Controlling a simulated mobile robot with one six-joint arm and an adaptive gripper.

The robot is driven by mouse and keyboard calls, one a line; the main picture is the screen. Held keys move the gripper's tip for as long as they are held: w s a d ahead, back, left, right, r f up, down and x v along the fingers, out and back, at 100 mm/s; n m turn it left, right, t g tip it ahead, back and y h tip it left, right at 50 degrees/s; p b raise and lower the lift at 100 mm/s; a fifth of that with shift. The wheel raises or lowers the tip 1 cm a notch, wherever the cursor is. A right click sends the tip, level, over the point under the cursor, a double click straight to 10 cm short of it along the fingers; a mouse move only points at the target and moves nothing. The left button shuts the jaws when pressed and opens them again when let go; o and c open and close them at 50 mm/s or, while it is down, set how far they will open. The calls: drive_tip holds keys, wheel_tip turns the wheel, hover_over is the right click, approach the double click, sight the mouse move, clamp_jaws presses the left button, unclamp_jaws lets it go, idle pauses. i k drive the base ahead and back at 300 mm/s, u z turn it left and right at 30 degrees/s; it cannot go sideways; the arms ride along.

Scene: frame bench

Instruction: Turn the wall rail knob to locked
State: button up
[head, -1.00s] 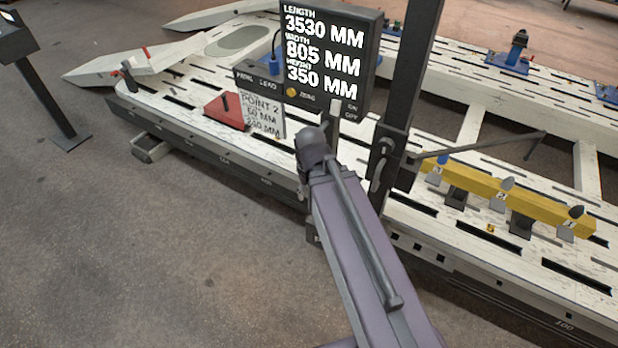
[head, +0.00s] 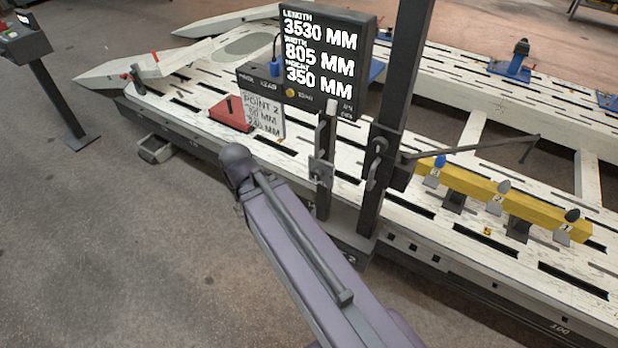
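I cannot tell for certain which part is the wall rail knob. A dark round knob (head: 379,145) with a curved handle (head: 372,174) sits on the sliding block of the tall dark post (head: 402,75). A grey plate with a small round fitting (head: 320,172) sits on the thinner post to its left. No locked mark is readable on either. My arm (head: 290,235) reaches up from the bottom, its rounded joint left of both posts and apart from them in the picture. My gripper does not show beyond that joint.
A display box (head: 325,20) stands above the pale slotted bench (head: 190,115). A red block (head: 230,113) and a sign (head: 263,115) are left of the posts. A thin rod (head: 470,147) juts right above a yellow bar (head: 480,190) with numbered knobs.

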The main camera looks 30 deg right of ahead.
sight(317, 174)
drive_tip(key=u, duration=0.1)
drive_tip(key=k, duration=1.35)
drive_tip(key=z, duration=1.05)
drive_tip(key=i, duration=1)
drive_tip(key=u, duration=0.05)
